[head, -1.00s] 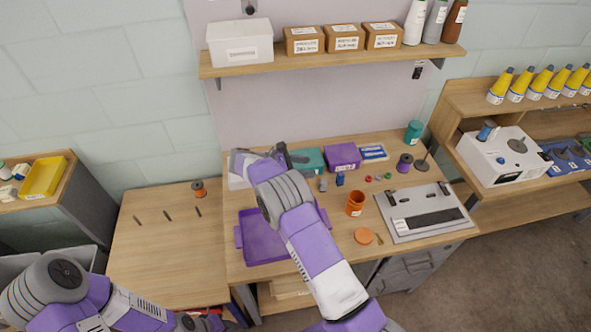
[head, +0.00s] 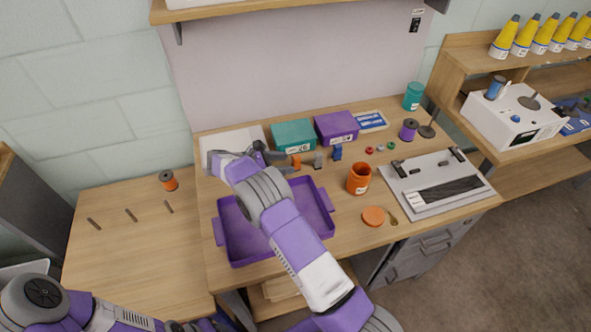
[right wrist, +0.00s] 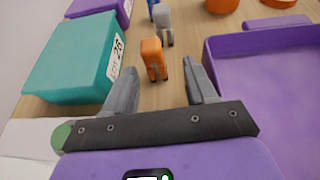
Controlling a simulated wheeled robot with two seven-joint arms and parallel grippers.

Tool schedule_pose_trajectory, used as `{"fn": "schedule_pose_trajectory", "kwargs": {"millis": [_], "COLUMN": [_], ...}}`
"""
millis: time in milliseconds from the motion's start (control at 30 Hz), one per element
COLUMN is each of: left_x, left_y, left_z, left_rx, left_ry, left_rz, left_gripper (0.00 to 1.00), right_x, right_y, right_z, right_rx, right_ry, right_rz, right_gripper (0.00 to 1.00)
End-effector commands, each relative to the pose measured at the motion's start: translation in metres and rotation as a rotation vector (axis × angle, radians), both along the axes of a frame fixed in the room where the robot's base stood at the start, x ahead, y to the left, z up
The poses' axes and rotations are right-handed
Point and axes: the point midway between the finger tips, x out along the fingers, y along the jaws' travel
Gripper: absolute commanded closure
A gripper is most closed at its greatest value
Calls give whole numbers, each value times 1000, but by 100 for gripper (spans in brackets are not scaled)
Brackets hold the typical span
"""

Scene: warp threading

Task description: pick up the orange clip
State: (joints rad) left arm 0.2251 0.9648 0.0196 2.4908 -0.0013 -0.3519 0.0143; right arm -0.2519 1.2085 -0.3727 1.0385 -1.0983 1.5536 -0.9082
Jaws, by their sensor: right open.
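The orange clip (head: 296,162) stands on the workbench behind the purple tray, left of a grey clip (head: 318,160) and a blue clip (head: 337,152). My right gripper (head: 278,160) is just left of the orange clip, low over the bench. In the right wrist view the gripper (right wrist: 160,78) is open and empty. The orange clip (right wrist: 153,59) stands upright just ahead of the gap between its fingertips, with the grey clip (right wrist: 164,24) behind it. My left arm shows at the bottom left, but its gripper is not clearly visible.
A teal box (right wrist: 75,55) lies left of the fingers and the purple tray (right wrist: 215,75) right of them. A purple box (head: 337,127), an orange cup (head: 359,180) and a loom frame (head: 437,187) also stand on the bench. Open wood surrounds the clips.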

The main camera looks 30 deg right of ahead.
Motion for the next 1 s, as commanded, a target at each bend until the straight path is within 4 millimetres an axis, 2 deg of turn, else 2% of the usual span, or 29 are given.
{"fn": "schedule_pose_trajectory", "kwargs": {"millis": [433,700,933,967,1000], "left_x": [0,0,0,0,0], "left_y": [0,0,0,0,0], "left_z": [-13,-25,-25,-25,-25], "left_rx": [0,0,0,0,0], "left_ry": [-1,-1,-1,-1,-1], "left_rz": [-1,0,0,0,0], "left_gripper": [57,57,57,57,57], "right_x": [-2,-4,-4,-4,-4], "right_y": [-32,-67,-70,-70,-70], "right_z": [-18,-33,-33,-33,-33], "right_rx": [0,1,0,0,0], "right_ry": [-1,1,-1,-1,-1], "right_rz": [-2,-2,1,1,1], "right_gripper": [44,44,44,45,51]}}
